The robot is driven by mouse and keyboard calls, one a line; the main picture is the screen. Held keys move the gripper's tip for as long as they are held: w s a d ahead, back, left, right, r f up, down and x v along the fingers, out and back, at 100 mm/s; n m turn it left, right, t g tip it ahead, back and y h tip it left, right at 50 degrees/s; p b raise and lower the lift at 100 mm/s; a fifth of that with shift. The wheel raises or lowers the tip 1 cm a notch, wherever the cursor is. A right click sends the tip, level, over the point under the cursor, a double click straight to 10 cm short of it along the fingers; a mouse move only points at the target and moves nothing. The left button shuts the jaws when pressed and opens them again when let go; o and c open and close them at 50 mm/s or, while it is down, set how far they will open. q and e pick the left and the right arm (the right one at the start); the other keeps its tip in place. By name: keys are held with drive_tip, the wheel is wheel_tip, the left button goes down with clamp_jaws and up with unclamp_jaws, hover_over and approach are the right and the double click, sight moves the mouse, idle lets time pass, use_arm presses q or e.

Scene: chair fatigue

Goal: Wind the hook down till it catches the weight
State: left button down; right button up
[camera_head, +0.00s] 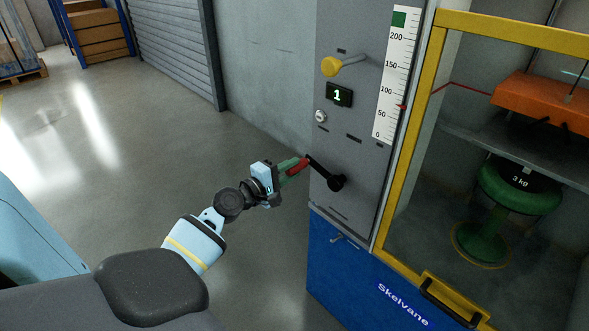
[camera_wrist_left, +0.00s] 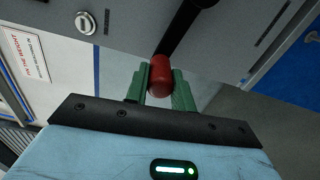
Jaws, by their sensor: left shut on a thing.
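My left gripper (camera_head: 290,168) is shut on the red handle (camera_head: 300,165) of a black crank (camera_head: 325,178) on the grey machine panel. In the left wrist view the red handle (camera_wrist_left: 161,76) sits between the green fingers (camera_wrist_left: 160,88). Behind the yellow-framed window at right, an orange block (camera_head: 540,103) sits above a grey shelf. Below it a weight marked 3 kg (camera_head: 520,180) rests on a green stool (camera_head: 508,200). I cannot make out a hook. My right gripper is not in view.
A yellow window frame (camera_head: 405,150) and black handle (camera_head: 450,303) stand right of the crank. The floor (camera_head: 130,150) at left is clear.

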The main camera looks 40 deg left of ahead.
use_arm(q)
drive_tip(key=d+f+n+p, duration=0.2)
drive_tip(key=d+f+n, duration=0.8)
drive_tip(key=n, duration=1)
drive_tip(key=shift+s+d+f, duration=0.15)
drive_tip(key=shift+s+f, duration=0.3)
drive_tip(key=shift+f, duration=0.8)
